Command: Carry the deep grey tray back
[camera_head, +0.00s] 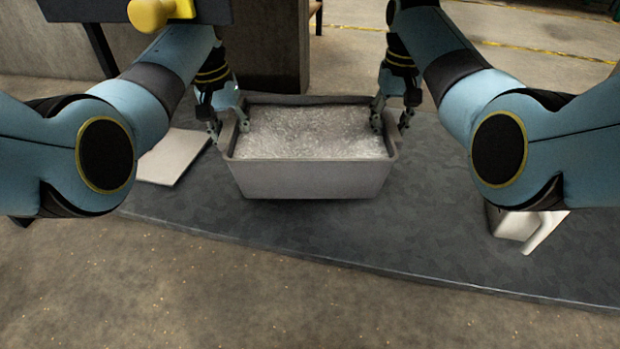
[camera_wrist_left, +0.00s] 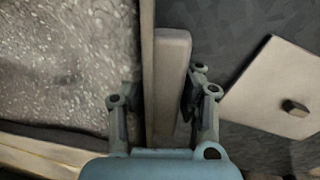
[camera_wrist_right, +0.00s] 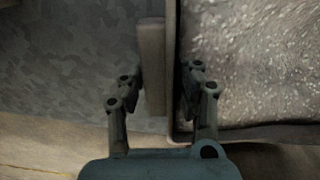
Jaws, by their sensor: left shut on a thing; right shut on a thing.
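The deep grey tray (camera_head: 310,180) is in the middle of the head view, filled with pale grain (camera_head: 310,132). My left gripper (camera_head: 228,128) is shut on the tray's left end; in the left wrist view its fingers stand on both sides of the handle (camera_wrist_left: 172,75). My right gripper (camera_head: 390,122) is shut on the tray's right end; in the right wrist view one finger is outside the handle (camera_wrist_right: 150,65) and the other is inside the wall, over the grain (camera_wrist_right: 260,60). The tray looks level. Whether its underside touches the table cannot be told.
The dark grey table (camera_head: 300,225) has bare room in front of the tray. A flat pale lid or board (camera_head: 175,156) with a small knob lies to the left. A pale container (camera_head: 515,222) stands at the right, partly hidden by my right arm.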

